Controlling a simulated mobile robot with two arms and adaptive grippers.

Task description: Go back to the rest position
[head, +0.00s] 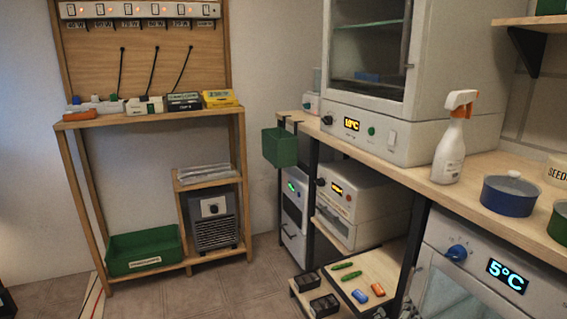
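Neither of my grippers can be made out in the head view. The task names no object. A wooden rack (153,118) stands against the wall at left, with small boxes and a yellow box (219,98) on its upper shelf. A green crate (143,251) sits on its bottom shelf, beside a dark heater-like unit (214,217). A small dark shape at the bottom left edge is cut off and unclear.
A wooden counter (400,172) at right carries a glass-doored cabinet (368,50), a spray bottle (452,140) and a blue pot (509,195). A green bin (280,148) hangs at its left end. Low shelves (381,270) jut out below. Floor (215,295) between is clear.

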